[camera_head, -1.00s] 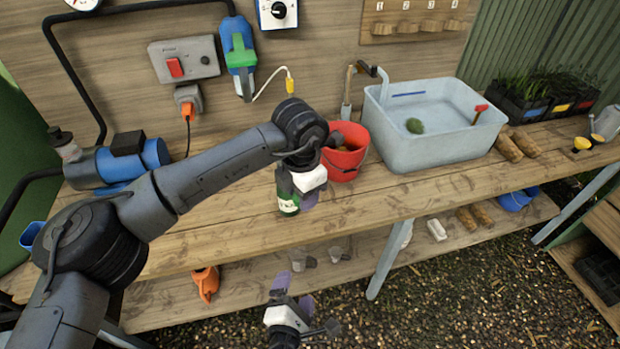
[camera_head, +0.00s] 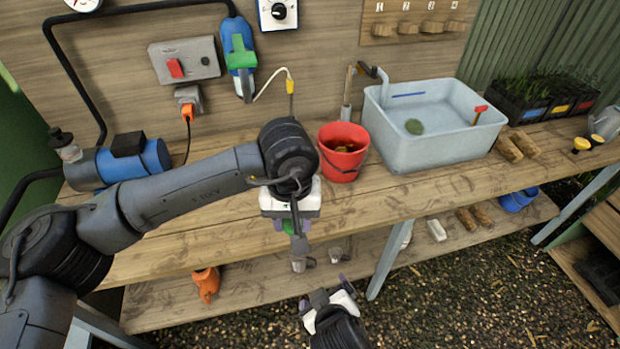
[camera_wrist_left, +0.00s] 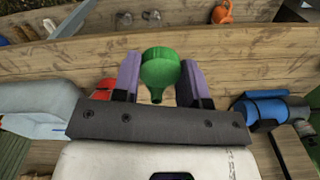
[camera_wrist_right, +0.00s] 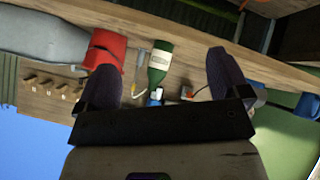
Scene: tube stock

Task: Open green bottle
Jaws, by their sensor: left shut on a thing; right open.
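The green bottle (camera_wrist_left: 160,72) is between the purple fingers of my left gripper (camera_wrist_left: 158,82), which is shut on it. In the head view only a bit of green (camera_head: 305,225) shows below my left gripper (camera_head: 299,222), in front of the bench edge. The right wrist view shows the bottle (camera_wrist_right: 160,62) with its pale label and narrow neck, ahead between the fingers of my right gripper (camera_wrist_right: 165,80). In the head view my right gripper (camera_head: 325,294) is lower, over the gravel, open and apart from the bottle. I cannot make out the cap.
A red bucket (camera_head: 342,160) stands on the bench close behind my left gripper. A grey basin (camera_head: 440,143) is to its right and a blue pump (camera_head: 133,160) far left. A lower shelf (camera_head: 245,295) holds an orange watering can (camera_head: 205,284) and small cups (camera_head: 336,255).

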